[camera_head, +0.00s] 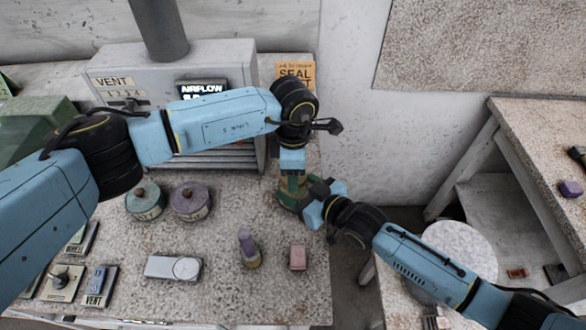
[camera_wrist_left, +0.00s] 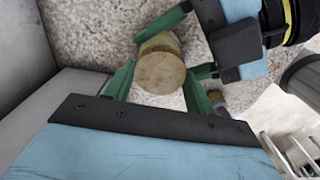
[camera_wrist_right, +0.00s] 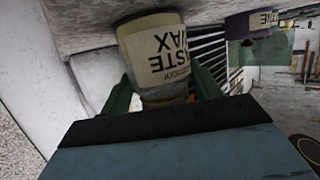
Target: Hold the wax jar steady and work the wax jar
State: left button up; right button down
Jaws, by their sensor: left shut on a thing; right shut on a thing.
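The wax jar shows in the left wrist view as a round tan lid (camera_wrist_left: 163,72) seen from above. In the right wrist view its pale body with a "PASTE WAX" label (camera_wrist_right: 165,50) shows from the side. In the head view the grippers largely hide it at the bench's right side. My left gripper (camera_head: 292,182) comes down from above, its green fingers shut on the jar's top. My right gripper (camera_head: 302,200) comes from the right, its fingers shut on the jar lower down. Exact finger contact is partly hidden.
A green tin (camera_head: 146,203) and a purple tin (camera_head: 190,202) stand left of the jar. A grey vent cabinet (camera_head: 225,65) stands behind. The bench's right edge is close.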

pick_arm(q)
jog(key=shift+r, duration=0.15)
jog(key=shift+r, duration=0.9)
jog(key=shift+r, duration=2)
pick_arm(e)
jog(key=shift+c, duration=1.3)
grip_release()
